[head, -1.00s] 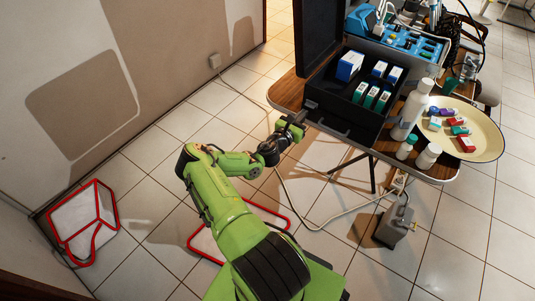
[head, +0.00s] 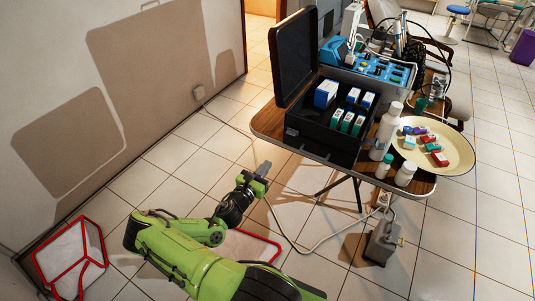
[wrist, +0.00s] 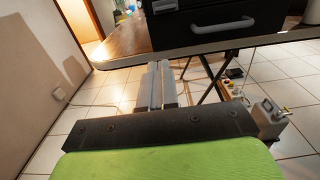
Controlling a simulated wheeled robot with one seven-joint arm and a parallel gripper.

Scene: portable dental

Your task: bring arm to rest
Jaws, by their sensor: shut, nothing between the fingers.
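My green arm reaches up from the bottom of the head view. My gripper (head: 263,168) is in front of the table's near left edge, above the tiled floor. In the wrist view my gripper (wrist: 161,66) shows its two grey fingers side by side, shut with nothing between them. The fingers point toward the underside of the wooden table (wrist: 122,43), apart from it.
The table (head: 268,121) bears an open black case (head: 318,136) with small boxes, several bottles, and a cream plate (head: 458,155) of small boxes. A grey box (head: 381,245) and cable lie on the floor.

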